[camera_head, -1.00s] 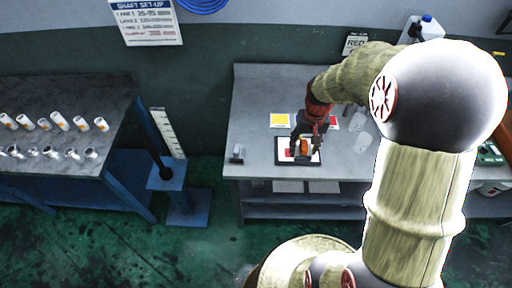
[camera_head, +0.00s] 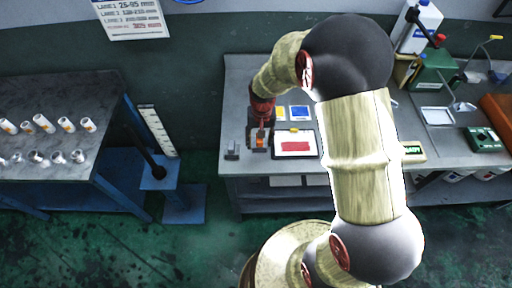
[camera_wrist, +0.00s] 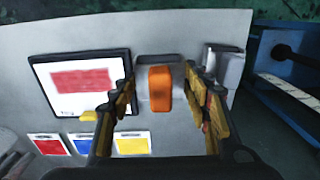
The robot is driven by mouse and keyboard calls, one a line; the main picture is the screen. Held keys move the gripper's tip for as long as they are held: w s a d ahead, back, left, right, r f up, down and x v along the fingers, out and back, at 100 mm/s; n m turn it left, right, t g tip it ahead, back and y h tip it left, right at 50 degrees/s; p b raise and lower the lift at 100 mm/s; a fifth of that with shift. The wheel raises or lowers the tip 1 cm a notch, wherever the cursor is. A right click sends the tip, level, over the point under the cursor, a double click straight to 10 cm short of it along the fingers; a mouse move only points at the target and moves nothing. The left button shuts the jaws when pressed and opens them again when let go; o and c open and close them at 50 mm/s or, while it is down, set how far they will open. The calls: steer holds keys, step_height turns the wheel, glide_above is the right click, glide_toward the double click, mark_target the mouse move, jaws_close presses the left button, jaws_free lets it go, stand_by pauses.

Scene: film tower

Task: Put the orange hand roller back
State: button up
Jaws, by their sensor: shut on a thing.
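The orange hand roller (camera_wrist: 160,88) is between the fingers of my gripper (camera_wrist: 162,108) in the wrist view. My gripper is shut on it; the exact contact points are hard to see. A grey U-shaped piece shows around the roller's far end; I cannot tell if it is the roller's frame or a rest. In the head view my gripper (camera_head: 260,138) is low over the left end of the bench, and the roller (camera_head: 261,141) is a small orange patch. A small grey metal bracket (camera_wrist: 224,66) stands just right of it in the wrist view, left of my gripper in the head view (camera_head: 232,150).
A dark-framed board (camera_head: 296,154) with a white sheet and red print lies beside my gripper. Yellow, blue and red cards (camera_wrist: 89,144) lie behind it. The bench (camera_head: 235,100) ends close to the bracket. A blue stand (camera_head: 160,172) is on the floor left of it.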

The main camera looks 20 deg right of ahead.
mark_target(256, 147)
steer(key=shift+w+a+f, duration=0.25)
steer(key=shift+a+f, duration=0.25)
steer(key=shift+f, duration=0.2)
steer(key=shift+w+a+f+b, duration=0.1)
steer(key=shift+f+b, duration=0.2)
steer(key=shift+f, duration=1.3)
steer(key=shift+f, duration=0.1)
steer(key=o, duration=1.3)
steer(key=shift+c, duration=0.2)
steer(key=shift+o, duration=0.3)
